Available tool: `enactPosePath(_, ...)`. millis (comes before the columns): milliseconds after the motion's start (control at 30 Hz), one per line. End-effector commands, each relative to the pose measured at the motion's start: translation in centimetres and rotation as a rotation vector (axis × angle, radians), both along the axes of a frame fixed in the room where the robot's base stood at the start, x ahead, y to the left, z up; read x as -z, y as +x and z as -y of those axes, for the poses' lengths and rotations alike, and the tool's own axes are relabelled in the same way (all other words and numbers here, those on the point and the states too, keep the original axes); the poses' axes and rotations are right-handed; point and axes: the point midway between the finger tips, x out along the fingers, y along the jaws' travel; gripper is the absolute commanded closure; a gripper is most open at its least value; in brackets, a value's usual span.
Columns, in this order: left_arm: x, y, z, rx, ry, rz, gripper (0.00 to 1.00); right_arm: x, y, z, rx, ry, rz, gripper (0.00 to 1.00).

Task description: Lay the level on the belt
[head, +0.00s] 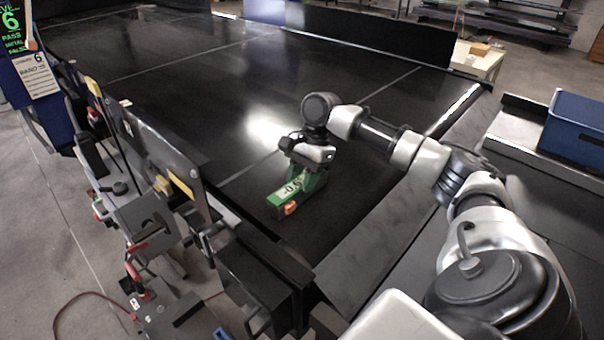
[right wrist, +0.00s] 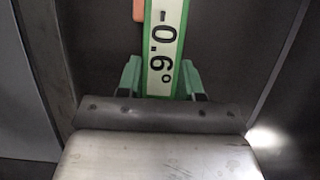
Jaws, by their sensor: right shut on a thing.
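The level is a green bar with a pale label, reading "-0.6°" in the right wrist view (right wrist: 163,45), and an orange end piece. It shows in the head view (head: 291,190) over the near end of the black belt (head: 190,75). My right gripper (head: 306,178) is shut on the level, with a green finger on each side of it in the right wrist view (right wrist: 162,80). I cannot tell whether the level touches the belt or hangs just above it. My left gripper is not in view.
A low guard with brackets and clamps (head: 150,215) runs along the belt's left side. A dark side wall (head: 385,35) stands at the far right. A blue bin (head: 575,128) sits on the right-hand bench. Most of the belt beyond the level is clear.

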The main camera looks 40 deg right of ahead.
Motion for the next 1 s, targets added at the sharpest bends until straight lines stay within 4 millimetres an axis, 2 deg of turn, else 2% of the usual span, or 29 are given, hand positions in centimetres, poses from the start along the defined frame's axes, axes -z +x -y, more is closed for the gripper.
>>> enactPosePath(267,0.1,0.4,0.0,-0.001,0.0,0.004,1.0,0.1,0.0,0.0,0.0,0.001,0.002,0.96)
enactPosePath(300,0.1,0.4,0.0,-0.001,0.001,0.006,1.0,0.2,0.0,0.0,0.0,0.001,0.001,0.63)
enactPosePath(467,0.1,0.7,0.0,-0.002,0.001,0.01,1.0,0.2,0.0,0.0,0.0,0.001,0.001,0.39)
enactPosePath(833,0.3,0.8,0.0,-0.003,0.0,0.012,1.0,-0.3,0.1,0.1,0.001,0.001,0.002,0.39)
enactPosePath(1000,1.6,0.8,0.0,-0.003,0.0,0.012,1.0,-2.8,0.3,1.2,0.002,0.002,0.007,0.39)
